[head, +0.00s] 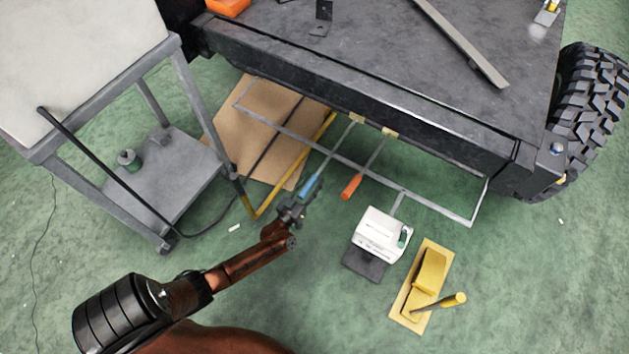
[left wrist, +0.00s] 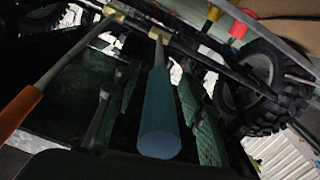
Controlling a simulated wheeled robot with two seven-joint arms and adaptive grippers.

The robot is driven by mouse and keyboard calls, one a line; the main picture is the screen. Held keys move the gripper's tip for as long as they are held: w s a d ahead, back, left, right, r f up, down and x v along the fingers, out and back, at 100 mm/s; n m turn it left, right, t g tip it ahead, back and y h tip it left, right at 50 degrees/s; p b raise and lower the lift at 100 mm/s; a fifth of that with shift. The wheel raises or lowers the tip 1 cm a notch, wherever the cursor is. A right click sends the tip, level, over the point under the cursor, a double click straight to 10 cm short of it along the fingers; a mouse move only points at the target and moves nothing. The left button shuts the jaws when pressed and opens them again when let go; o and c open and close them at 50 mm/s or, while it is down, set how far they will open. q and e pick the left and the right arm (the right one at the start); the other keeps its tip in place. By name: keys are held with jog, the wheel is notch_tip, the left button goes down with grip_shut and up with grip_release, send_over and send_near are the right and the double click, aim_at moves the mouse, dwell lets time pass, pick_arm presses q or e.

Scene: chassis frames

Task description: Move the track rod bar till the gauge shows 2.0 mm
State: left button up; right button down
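Two thin grey rods stick out from under the chassis front, one with a blue handle (head: 310,186) and one with an orange handle (head: 351,187). I cannot tell which the task calls the track rod bar. My left gripper (head: 296,207) is at the near end of the blue handle. In the left wrist view the blue handle (left wrist: 160,125) lies between the spread fingers, with gaps on both sides; the orange handle (left wrist: 18,110) is at the left. The white gauge box (head: 382,232) stands on the floor; its reading is too small to read. My right gripper is not in view.
A grey cart (head: 165,185) stands at the left. A cardboard sheet (head: 262,135) and a yellow angled bar (head: 256,213) lie beside it. A yellow block with a handle (head: 430,275) sits at the right of the gauge. A grey frame (head: 440,207) surrounds the rods. A tyre (head: 590,95) is far right.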

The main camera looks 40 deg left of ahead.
pick_arm(q)
jog(key=shift+w, duration=0.1)
grip_shut()
dwell(0.4)
